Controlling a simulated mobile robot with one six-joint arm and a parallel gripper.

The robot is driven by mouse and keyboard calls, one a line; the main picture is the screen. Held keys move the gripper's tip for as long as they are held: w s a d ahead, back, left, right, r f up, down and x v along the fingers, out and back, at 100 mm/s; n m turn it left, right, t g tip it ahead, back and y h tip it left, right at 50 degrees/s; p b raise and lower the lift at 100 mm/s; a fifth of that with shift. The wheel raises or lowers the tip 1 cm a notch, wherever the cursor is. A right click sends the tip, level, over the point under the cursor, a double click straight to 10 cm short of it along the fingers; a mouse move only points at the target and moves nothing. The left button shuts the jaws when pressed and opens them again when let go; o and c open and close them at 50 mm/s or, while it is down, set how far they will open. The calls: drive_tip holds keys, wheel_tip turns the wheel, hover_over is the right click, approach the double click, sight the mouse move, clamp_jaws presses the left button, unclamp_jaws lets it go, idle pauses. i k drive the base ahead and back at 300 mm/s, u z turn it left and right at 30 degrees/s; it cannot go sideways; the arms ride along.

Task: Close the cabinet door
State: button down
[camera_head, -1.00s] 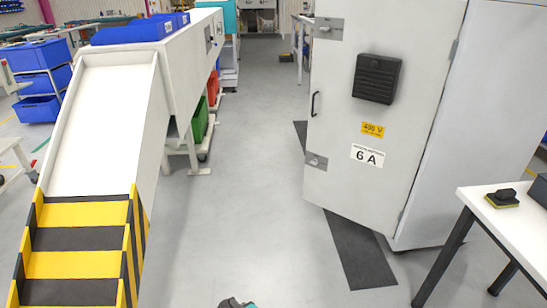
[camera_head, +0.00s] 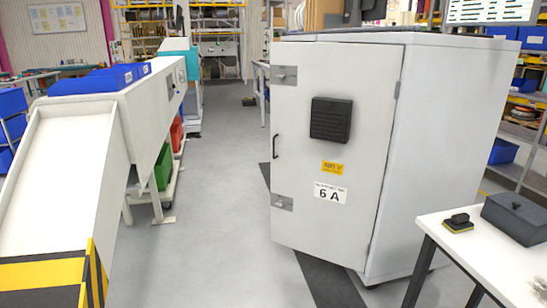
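The tall light-grey cabinet (camera_head: 450,150) stands right of centre in the head view. Its door (camera_head: 335,225) faces me, with hinges on its right edge and a dark handle (camera_head: 276,146) on its left edge. Metal latch plates sit at the upper left (camera_head: 285,75) and lower left (camera_head: 283,203). The door carries a black vent box (camera_head: 330,120), a yellow label (camera_head: 333,168) and a "6 A" label (camera_head: 329,194). The door overlaps the dark floor strip; I cannot see behind it or tell how far it stands ajar. My gripper is not in view.
A white table (camera_head: 470,235) with a dark box (camera_head: 515,215) and a small yellow-black object (camera_head: 458,222) stands at the right front. Grey floor (camera_head: 205,220) between chute and cabinet is clear.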

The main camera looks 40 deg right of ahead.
sight(330, 193)
drive_tip(key=u, duration=0.2)
drive_tip(key=k, duration=0.8)
drive_tip(key=u, duration=0.6)
drive_tip(key=k, duration=0.55)
drive_tip(key=z, duration=0.4)
drive_tip(key=i, duration=0.75)
drive_tip(key=z, duration=0.35)
drive_tip(key=i, duration=1.5)
drive_tip(key=u, duration=0.6)
